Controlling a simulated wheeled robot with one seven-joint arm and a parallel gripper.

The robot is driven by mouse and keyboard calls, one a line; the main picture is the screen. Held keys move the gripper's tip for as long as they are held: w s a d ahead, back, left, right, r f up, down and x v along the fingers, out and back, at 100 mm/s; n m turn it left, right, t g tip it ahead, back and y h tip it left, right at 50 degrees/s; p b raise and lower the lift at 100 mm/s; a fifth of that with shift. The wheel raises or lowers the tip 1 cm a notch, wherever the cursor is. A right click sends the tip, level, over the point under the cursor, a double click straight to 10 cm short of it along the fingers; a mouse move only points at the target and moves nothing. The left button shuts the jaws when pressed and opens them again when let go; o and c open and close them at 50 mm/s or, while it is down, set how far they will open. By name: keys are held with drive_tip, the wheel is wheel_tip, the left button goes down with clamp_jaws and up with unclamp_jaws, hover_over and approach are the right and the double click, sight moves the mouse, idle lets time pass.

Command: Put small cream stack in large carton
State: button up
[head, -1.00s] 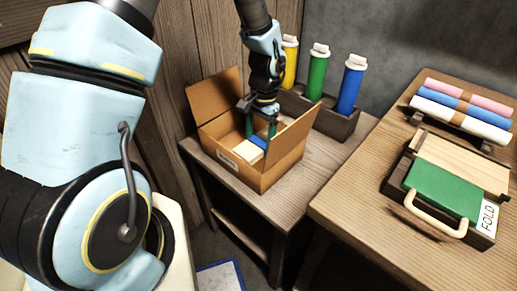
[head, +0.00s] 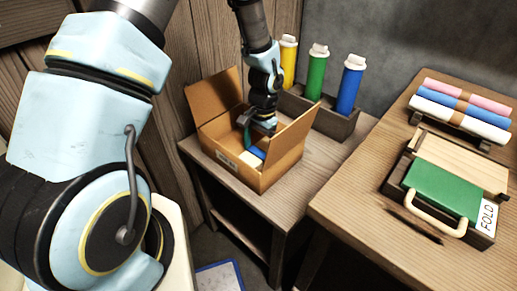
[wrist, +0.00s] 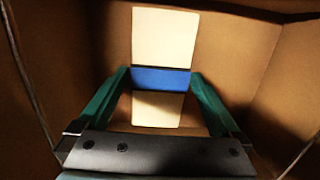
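The large carton (head: 278,168) stands open on the low wooden table, its brown flaps up. The small cream stack (wrist: 165,36) has a blue band (wrist: 161,78) around its middle. In the wrist view it sits between my two teal fingers, which press the band's sides. In the head view a cream end of the stack (head: 248,161) shows low inside the carton. My gripper (wrist: 160,82) reaches down into the carton, shut on the stack. The front wall hides the stack's underside, so I cannot tell if it touches the floor.
Yellow, green and blue bottles (head: 350,85) stand in a wooden rack (head: 340,124) behind the carton. A higher wooden table (head: 370,225) at the right holds a green folding board (head: 440,189) and rolled cloths (head: 460,108). The carton walls surround my gripper closely.

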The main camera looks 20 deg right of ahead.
sight(262, 150)
wheel_tip(262, 150, up, 12)
drive_tip(key=d, duration=0.1)
drive_tip(key=a+r+n, duration=0.2)
drive_tip(key=a+n, duration=0.1)
drive_tip(key=a, duration=0.6)
drive_tip(key=s+a+r+n+t+h, duration=0.1)
drive_tip(key=a+r+n, duration=0.2)
drive_tip(key=a, duration=0.6)
drive_tip(key=a+r+n+t, duration=0.1)
drive_tip(key=a+r+n, duration=0.2)
drive_tip(key=a, duration=0.7)
drive_tip(key=shift+s+r+n, duration=0.15)
drive_tip(key=shift+s+n, duration=0.15)
drive_tip(key=shift+n, duration=0.9)
drive_tip(key=shift+r, duration=0.1)
wheel_tip(262, 150, up, 9)
drive_tip(key=p, duration=0.9)
